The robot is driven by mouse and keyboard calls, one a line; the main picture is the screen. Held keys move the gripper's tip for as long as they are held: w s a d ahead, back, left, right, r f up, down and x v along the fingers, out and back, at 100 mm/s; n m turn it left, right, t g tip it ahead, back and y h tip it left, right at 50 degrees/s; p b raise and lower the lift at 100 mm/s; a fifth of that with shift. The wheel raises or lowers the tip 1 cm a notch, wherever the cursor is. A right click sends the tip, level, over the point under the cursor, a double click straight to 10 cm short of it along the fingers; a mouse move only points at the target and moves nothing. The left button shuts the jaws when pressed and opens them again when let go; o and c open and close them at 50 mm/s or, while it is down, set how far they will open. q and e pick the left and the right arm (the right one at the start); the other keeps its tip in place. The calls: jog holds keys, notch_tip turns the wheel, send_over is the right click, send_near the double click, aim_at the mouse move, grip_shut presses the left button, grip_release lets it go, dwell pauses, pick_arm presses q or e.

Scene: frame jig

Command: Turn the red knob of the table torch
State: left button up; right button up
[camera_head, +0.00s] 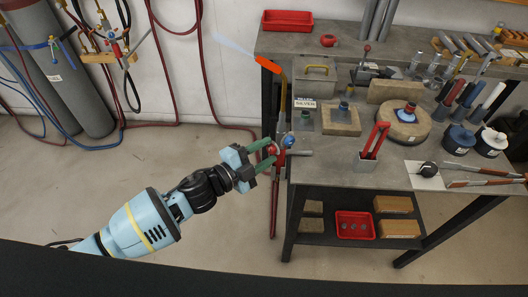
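The table torch (283,95) stands at the left edge of the workbench. Its tube rises to an orange nozzle (268,64), and a pale blue flame (236,46) points up and left from it. Low on the torch are a red knob (272,149) and a blue knob (289,140). My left gripper (273,151) reaches in from the left, its two green fingers apart, one above and one below the red knob. The knob lies between the fingertips; whether they touch it is too small to tell. My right gripper is not in view.
The grey workbench (330,172) holds a red-handled tool in a holder (373,143), a round wooden block (404,125) and several other tools. Gas cylinders (62,75) and hoses stand at the left wall. The floor around my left arm is clear.

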pick_arm(q)
jog(key=shift+o, duration=0.3)
jog(key=v, duration=0.7)
jog(key=shift+s+a, duration=0.25)
jog(key=shift+s, duration=0.1)
jog(key=s+a+f+n+g+y, duration=0.1)
jog(key=s+a+f+n+y, duration=0.2)
jog(key=s+f+n, duration=0.3)
jog(key=s+a+f+n+g+y, duration=0.1)
jog(key=s+a+f+n+y, duration=0.3)
jog(key=s+f+n, duration=0.3)
jog(key=s+a+f+n+g+y, duration=0.1)
jog(key=s+a+f+n+y, duration=0.2)
jog(key=s, duration=1.2)
notch_tip(320, 180, down, 6)
jog(key=n, duration=0.3)
jog(key=shift+a+r+n+y+p, duration=0.2)
jog(key=shift+a+n+y+p, duration=0.1)
jog(key=shift+a+n, duration=0.1)
